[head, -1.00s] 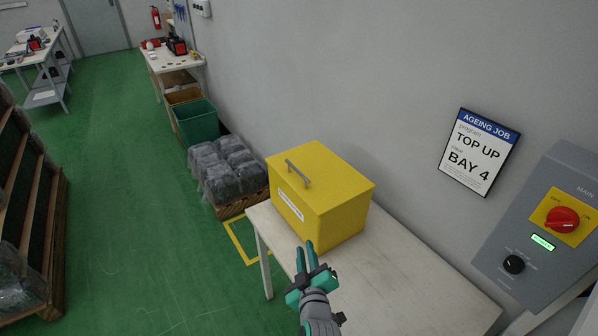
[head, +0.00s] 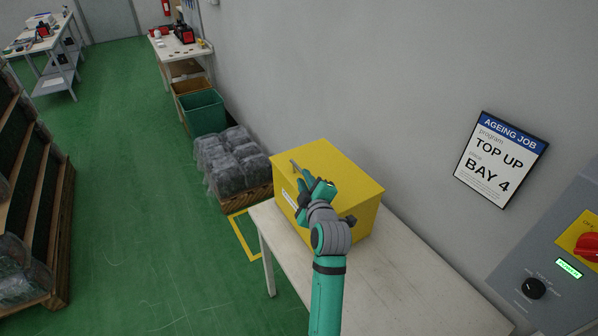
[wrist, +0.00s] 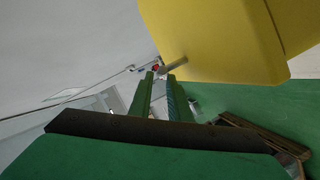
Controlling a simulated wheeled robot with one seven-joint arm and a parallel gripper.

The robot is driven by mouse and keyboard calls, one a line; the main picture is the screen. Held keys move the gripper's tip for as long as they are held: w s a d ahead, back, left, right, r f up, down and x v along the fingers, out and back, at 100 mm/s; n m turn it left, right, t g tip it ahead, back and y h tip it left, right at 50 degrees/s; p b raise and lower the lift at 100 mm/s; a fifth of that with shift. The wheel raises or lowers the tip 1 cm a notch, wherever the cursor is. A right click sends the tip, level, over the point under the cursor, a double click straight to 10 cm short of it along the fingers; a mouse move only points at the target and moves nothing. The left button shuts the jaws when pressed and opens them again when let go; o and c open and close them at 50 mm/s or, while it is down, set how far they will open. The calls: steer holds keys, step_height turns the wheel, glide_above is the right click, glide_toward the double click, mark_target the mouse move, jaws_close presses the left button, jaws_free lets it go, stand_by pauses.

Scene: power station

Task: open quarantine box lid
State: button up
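The yellow quarantine box (head: 355,210) stands on the white table with its lid (head: 335,165) closed. A grey bar handle (head: 294,165) sits on the lid's left part, partly hidden by my gripper. My gripper (head: 306,176) is over the front left part of the box, its fingertips close to the handle. In the wrist view the two green fingers (wrist: 161,82) are apart, and the handle (wrist: 174,66) shows at their tips beside the yellow box (wrist: 210,40). I cannot tell whether they touch the handle. My arm hides part of the box's front and label.
The white table (head: 410,280) is clear to the right of the box. A wall stands close behind it, with a sign (head: 500,160) and a grey control panel (head: 550,265). A pallet of wrapped bundles (head: 230,165) is on the floor at left.

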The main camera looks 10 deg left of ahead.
steer(key=shift+x, duration=2.75)
steer(key=shift+w, duration=0.1)
steer(key=shift+c, duration=0.3)
jaws_close()
